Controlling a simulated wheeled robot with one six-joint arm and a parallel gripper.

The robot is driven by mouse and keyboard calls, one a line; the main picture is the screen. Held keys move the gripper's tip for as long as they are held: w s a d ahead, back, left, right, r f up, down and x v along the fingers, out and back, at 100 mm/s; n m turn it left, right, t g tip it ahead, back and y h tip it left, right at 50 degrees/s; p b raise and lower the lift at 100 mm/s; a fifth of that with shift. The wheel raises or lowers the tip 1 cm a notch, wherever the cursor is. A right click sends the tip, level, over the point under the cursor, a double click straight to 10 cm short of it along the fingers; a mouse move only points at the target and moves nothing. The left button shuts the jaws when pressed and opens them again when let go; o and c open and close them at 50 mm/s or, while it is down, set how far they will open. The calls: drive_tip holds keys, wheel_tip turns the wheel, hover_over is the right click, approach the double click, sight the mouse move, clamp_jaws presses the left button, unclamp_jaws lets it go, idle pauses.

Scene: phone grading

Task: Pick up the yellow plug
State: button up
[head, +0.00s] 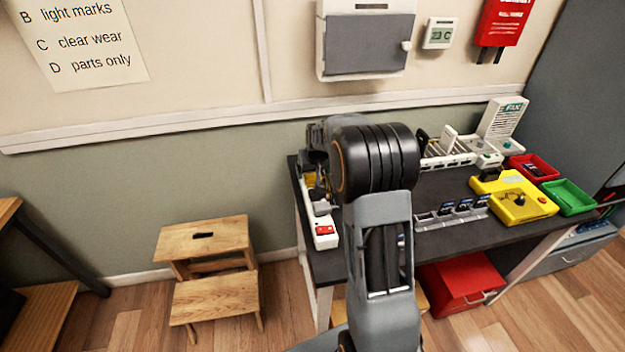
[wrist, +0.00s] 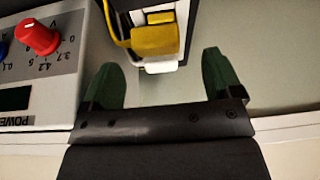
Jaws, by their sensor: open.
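The yellow plug (wrist: 155,40) shows at the top middle of the wrist view, on a pale strip or block with black and white parts. A yellow patch, likely the same plug, shows at the left end of the table in the head view (head: 309,180), partly hidden by my arm. My gripper (wrist: 161,82) is open, with its two green fingers spread to either side and nothing between them. The plug lies just beyond the fingertips, roughly centred between them, and appears apart from them. In the head view my gripper is mostly hidden behind my arm.
A power unit with a red knob (wrist: 37,37) stands close beside my left finger. A white power strip with a red switch (head: 325,232) lies along the table's left edge. Phone racks (head: 450,214), a yellow station (head: 512,200) and red and green trays stand to the right.

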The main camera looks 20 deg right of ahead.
sight(313, 175)
drive_tip(key=shift+x, duration=2.3)
drive_tip(key=shift+d, duration=0.2)
drive_tip(key=c, duration=1.2)
